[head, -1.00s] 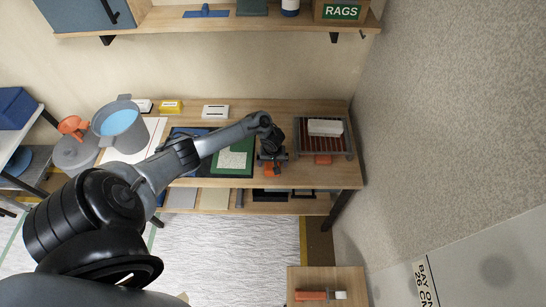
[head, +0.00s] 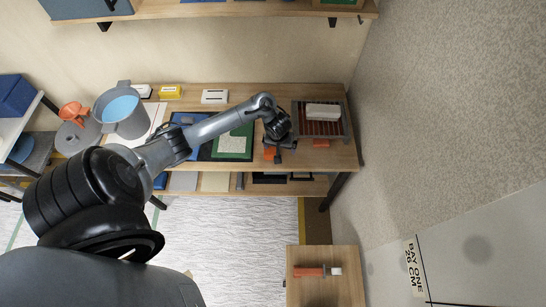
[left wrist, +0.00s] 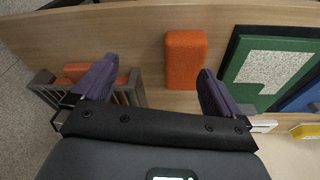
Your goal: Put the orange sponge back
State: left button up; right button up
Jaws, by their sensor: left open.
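An orange sponge (head: 269,153) lies on the wooden workbench (head: 340,160) near its front edge, partly hidden by my left gripper (head: 281,152) in the head view. In the left wrist view the sponge (left wrist: 186,60) is a rounded orange block between the lines of the two fingers, closer to the right finger. My left gripper (left wrist: 158,66) is open and empty. A slatted rack (head: 345,120) at the bench's right end holds a white block (head: 322,111). Another orange block (head: 321,143) sits at the rack's front edge. My right gripper is not in view.
A green board (head: 234,143) with a pale sheet lies left of the gripper. A grey bucket (head: 121,110) with blue content stands at the bench's left. A small side table (head: 340,292) with an orange-handled tool (head: 310,271) is at the front right.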

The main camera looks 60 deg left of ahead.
pick_arm(q)
jog(key=s+d+m+t, duration=0.25)
jog(key=d+m, duration=0.35)
jog(key=d, duration=0.8)
jog(key=s+d+r+m, duration=0.3)
jog(key=s+d+r, duration=0.2)
jog(key=s+d, duration=0.15)
jog(key=s+d+r+m+h, duration=0.2)
jog(key=s+d+r, duration=0.1)
jog(key=s+r, duration=0.4)
notch_tip(320, 180, up, 11)
jog(key=p, duration=1.1)
jog(key=shift+s+a+g, duration=0.2)
jog(key=shift+a+g, duration=0.05)
jog(key=shift+g, duration=0.1)
jog(key=shift+r, duration=0.1)
